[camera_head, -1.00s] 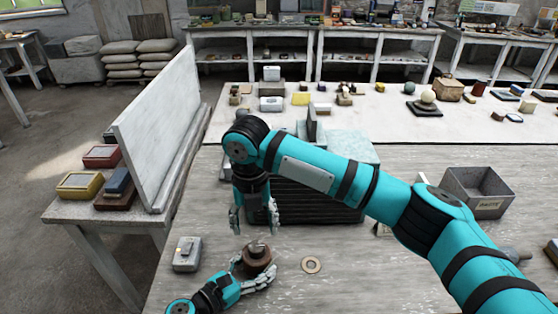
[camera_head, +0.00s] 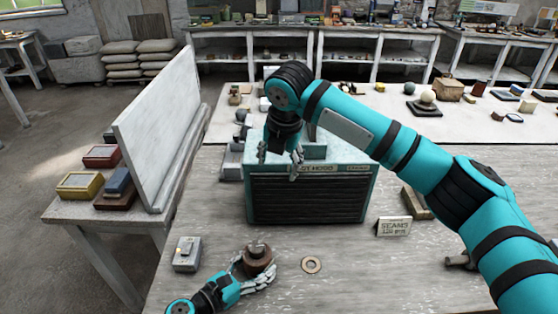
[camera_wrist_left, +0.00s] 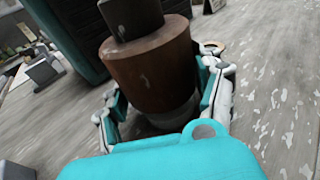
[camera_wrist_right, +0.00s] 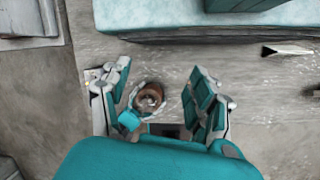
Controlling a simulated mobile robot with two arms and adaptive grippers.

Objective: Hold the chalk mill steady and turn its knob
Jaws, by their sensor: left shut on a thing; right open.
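My left gripper (camera_head: 252,272) is shut around the mill's lower body. In the left wrist view, its fingers (camera_wrist_left: 163,108) flank the brown body (camera_wrist_left: 150,68), and the dark knob (camera_wrist_left: 130,16) rises above it. My right gripper (camera_head: 280,155) is open and empty, with its fingers in front of the hood box. In the right wrist view the mill (camera_wrist_right: 152,96) shows between its spread fingers (camera_wrist_right: 157,92), some way below them.
A teal hood box (camera_head: 310,214) with dark slats stands behind the mill. A grey switch box (camera_head: 187,254) is left of the mill, and a flat ring (camera_head: 311,265) is to its right. A small sign (camera_head: 393,227) stands further right. An upright white board (camera_head: 160,130) borders the left side.

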